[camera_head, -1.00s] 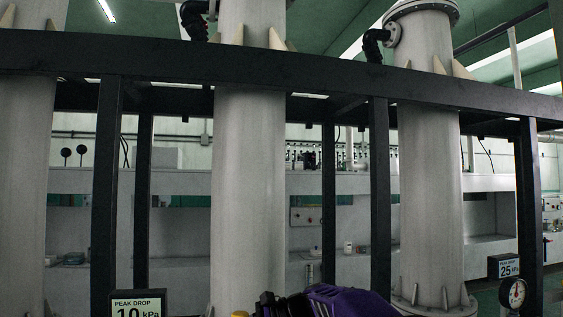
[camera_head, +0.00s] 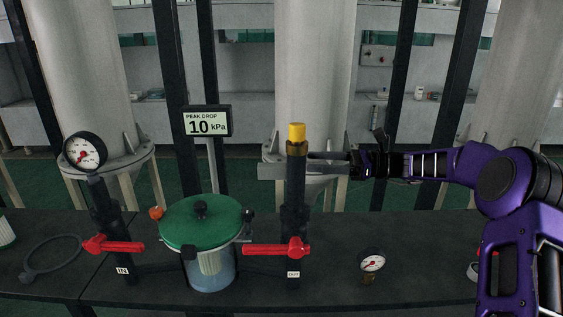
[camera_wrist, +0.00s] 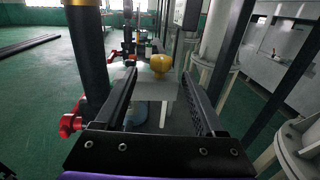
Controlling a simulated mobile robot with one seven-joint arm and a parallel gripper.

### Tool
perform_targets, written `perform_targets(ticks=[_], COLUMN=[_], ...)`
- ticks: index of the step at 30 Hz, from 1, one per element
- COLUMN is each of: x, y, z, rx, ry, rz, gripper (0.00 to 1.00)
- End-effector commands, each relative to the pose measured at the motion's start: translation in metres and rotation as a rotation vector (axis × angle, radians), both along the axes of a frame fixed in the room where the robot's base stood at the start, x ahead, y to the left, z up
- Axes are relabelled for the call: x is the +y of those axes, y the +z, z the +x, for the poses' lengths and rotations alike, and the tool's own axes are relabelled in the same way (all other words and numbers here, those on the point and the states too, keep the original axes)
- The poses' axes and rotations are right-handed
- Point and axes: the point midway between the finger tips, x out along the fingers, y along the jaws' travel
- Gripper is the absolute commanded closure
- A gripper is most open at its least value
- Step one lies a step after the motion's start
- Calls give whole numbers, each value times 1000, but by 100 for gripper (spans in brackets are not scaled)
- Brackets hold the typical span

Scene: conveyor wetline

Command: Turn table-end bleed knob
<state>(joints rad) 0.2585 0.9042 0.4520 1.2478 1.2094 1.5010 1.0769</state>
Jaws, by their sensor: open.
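In the wrist view a round yellow knob (camera_wrist: 160,64) shows between and just beyond my fingertips. In the head view I cannot pick that knob out; it may be hidden behind the upright black pipe (camera_head: 295,185). The pipe has a yellow cap (camera_head: 297,132). A small orange knob (camera_head: 157,213) sits beside the green-lidded vessel (camera_head: 200,222). I cannot tell which of these is the bleed knob. My gripper (camera_head: 270,171) points left, level, passing behind the pipe. It is open, and in the wrist view (camera_wrist: 157,80) nothing is clamped between its fingers.
The black pipe (camera_wrist: 88,55) stands close beside my left finger in the wrist view. Red levers (camera_head: 278,250) (camera_head: 115,246) and gauges (camera_head: 85,151) (camera_head: 373,261) are on the dark table (camera_head: 420,290). Large pale columns (camera_head: 315,70) stand behind it. A "10 kPa" sign (camera_head: 207,122) stands behind the vessel.

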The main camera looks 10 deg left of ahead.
Motion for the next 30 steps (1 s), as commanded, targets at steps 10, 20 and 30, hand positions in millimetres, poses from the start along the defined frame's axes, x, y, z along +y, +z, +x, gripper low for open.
perform_targets(ticks=[10, 20, 30], x=[69, 91, 91], y=[-1, 1, 1], z=[-11, -14, -14], rx=[-2, -2, -2], ry=[2, 0, -1], rz=[0, 0, 0], gripper=[29, 29, 52])
